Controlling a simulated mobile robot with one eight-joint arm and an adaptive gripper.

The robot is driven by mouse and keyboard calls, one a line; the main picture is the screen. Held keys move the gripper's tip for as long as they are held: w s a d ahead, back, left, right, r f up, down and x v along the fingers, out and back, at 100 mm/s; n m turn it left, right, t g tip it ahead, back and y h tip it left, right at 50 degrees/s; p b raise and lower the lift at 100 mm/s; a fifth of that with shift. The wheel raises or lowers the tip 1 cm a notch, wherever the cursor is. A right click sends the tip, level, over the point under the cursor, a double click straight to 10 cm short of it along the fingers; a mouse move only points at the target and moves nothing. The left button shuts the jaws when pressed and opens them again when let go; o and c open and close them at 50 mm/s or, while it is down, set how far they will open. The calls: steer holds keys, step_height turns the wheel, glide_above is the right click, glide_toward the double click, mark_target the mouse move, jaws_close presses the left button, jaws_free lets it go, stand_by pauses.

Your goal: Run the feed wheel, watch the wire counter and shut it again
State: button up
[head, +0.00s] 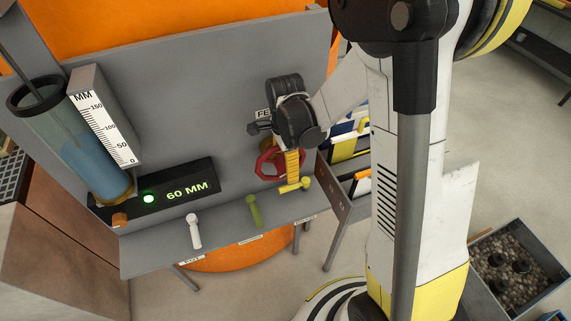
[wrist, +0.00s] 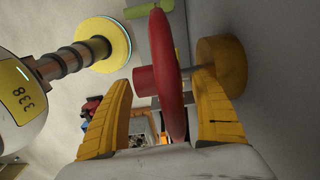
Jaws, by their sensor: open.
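The red feed wheel (head: 267,164) stands out from the grey panel on a brass-coloured hub, below a partly hidden label starting "FE". It also shows in the wrist view (wrist: 168,70), edge-on. My gripper (wrist: 163,82) is open, with one yellow finger on each side of the wheel's rim; no clear grip shows. In the head view my gripper (head: 291,164) covers the wheel's right part. The counter display (head: 187,192) reads "60 MM" beside a lit green lamp (head: 148,198). A clear cylinder (head: 45,101) holds blue liquid next to an MM scale (head: 105,117).
White (head: 194,232), green (head: 254,211) and yellow (head: 294,186) handles sit along the shelf (head: 222,238) below the panel. A grey rack (head: 342,206) with coloured items stands right of the panel. A bin of gravel (head: 514,270) is on the floor at right.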

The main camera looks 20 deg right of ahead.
steer(key=c, duration=1.4)
steer(key=shift+f+y+b, duration=0.1)
steer(key=shift+y+b, duration=0.2)
